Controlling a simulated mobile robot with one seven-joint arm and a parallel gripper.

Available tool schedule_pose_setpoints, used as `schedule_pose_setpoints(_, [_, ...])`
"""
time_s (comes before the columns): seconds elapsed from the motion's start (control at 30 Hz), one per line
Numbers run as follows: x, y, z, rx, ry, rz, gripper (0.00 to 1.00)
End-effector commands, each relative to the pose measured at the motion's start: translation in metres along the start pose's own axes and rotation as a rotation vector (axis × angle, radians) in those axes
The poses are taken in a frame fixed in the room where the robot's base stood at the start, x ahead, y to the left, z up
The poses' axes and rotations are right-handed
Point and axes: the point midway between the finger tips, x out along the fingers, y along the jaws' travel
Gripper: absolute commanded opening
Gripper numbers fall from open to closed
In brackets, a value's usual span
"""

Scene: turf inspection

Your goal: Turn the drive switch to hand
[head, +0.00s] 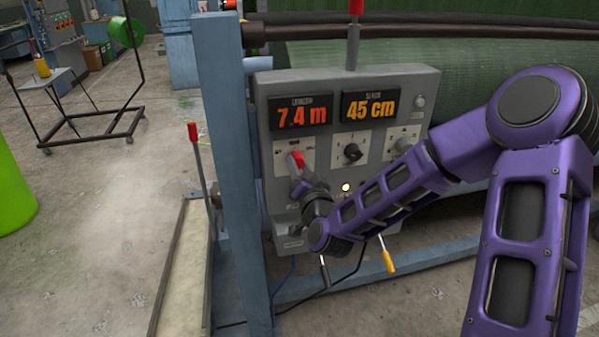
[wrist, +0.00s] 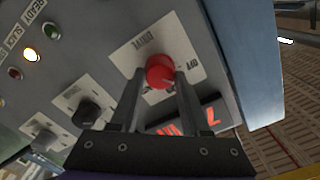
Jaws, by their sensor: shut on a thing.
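The red switch knob (head: 296,160) is at the left of the row of three knobs on the grey control panel (head: 263,180). In the wrist view the red knob (wrist: 160,70) sits between my fingers on a white label plate with small lettering, not clear enough to read fully. My gripper (head: 297,172) reaches the panel from below and is shut on the red knob; its fingers (wrist: 160,84) flank it. The knob's pointer is not clear, so its exact position is hard to tell.
A yellow lamp (head: 346,187) is lit. Displays (head: 301,112) (head: 370,105) read 7.4 m and 45 cm. A blue post (head: 232,150) stands close left; a red-topped lever (head: 195,140) is beyond it.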

Motion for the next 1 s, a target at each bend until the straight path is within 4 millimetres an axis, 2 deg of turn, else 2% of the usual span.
schedule_pose_setpoints(0.5, [0.0009,0.0003,-0.0010,0.438,0.004,-0.002,0.00])
schedule_pose_setpoints(1.0, [0.0011,-0.0004,-0.0020,0.608,0.005,-0.004,0.00])
